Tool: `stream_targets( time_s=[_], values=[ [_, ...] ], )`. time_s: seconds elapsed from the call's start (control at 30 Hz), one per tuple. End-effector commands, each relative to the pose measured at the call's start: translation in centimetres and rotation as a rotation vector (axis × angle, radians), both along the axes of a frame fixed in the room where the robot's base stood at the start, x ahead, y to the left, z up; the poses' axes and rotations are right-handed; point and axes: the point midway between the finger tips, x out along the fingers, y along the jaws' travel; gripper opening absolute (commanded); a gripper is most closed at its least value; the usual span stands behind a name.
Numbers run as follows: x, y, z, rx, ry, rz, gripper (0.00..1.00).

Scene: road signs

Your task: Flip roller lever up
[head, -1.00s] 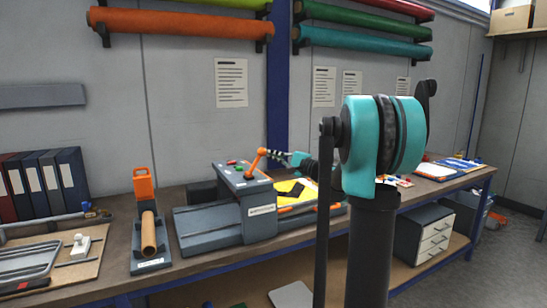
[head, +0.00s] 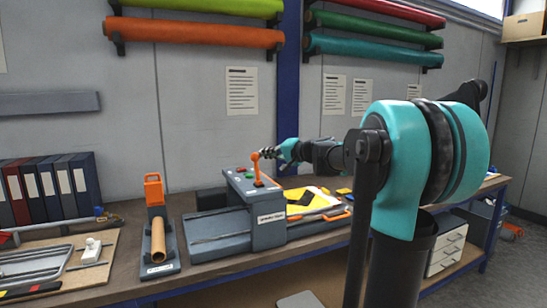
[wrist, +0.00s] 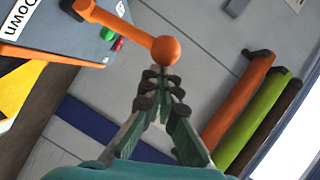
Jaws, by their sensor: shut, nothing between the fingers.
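The roller lever is an orange arm with a round orange knob (head: 255,156), on the sloped top of the grey roller machine (head: 269,226). It stands nearly upright, leaning slightly left in the head view. My gripper (head: 265,153) is shut and empty, its tips right beside the knob on the right. In the wrist view the knob (wrist: 166,50) lies just beyond the tips of my gripper (wrist: 159,75); whether they touch I cannot tell.
Green and red buttons sit on the machine top beside the lever. A yellow sheet (head: 303,197) and orange-handled tools lie to its right. The wall behind has rolls on brackets.

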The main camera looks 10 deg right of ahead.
Motion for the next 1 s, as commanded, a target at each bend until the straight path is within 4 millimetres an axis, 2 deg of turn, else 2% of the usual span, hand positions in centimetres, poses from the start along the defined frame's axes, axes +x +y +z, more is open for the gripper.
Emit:
stream_targets(
  time_s=[0.2,0.47,1.0],
  values=[
    [-0.8,2.4,0.3,-0.183,-0.06,0.004,0.0],
    [-1.4,4.3,0.1,-0.355,-0.116,0.002,0.0],
    [-1.8,5.6,-0.3,-0.359,-0.117,0.0,0.0]
  ],
)
